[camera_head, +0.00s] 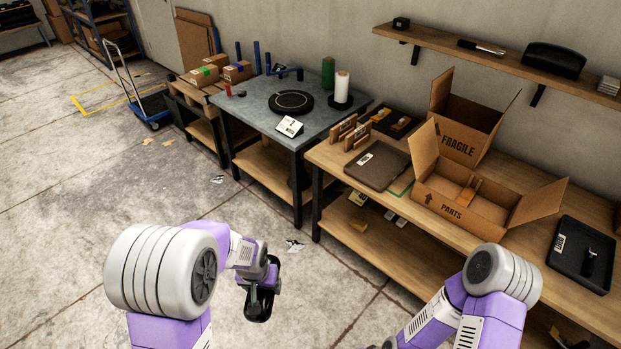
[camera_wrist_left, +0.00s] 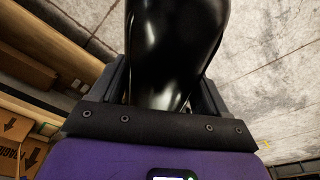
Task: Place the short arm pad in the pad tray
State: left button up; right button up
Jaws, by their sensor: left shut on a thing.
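My left gripper (camera_head: 264,284) is shut on a glossy black pad (camera_head: 259,309), which looks like the short arm pad. It holds the pad over the concrete floor, in front of the workbenches and clear of them. In the left wrist view the pad (camera_wrist_left: 176,45) fills the space between the two fingers, and its far end is cut off by the frame. A black tray (camera_head: 566,272) with a white label lies at the right end of the wooden bench, with a dark handled thing in it. I cannot tell for sure that it is the pad tray. My right gripper is out of view.
The wooden bench (camera_head: 333,158) also holds an open parts carton (camera_head: 447,206), a fragile carton (camera_head: 462,143) and a flat grey-brown case (camera_head: 378,165). A grey-topped table (camera_head: 255,120) stands left of it. The floor at left is mostly free.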

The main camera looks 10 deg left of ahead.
aim_at(375, 169)
jog(key=u, duration=0.7)
jog(key=i, duration=0.45)
jog(key=z, duration=0.6)
jog(key=i, duration=1.1)
jog(key=z, duration=1.45)
jog(key=i, duration=0.4)
jog(key=z, duration=0.35)
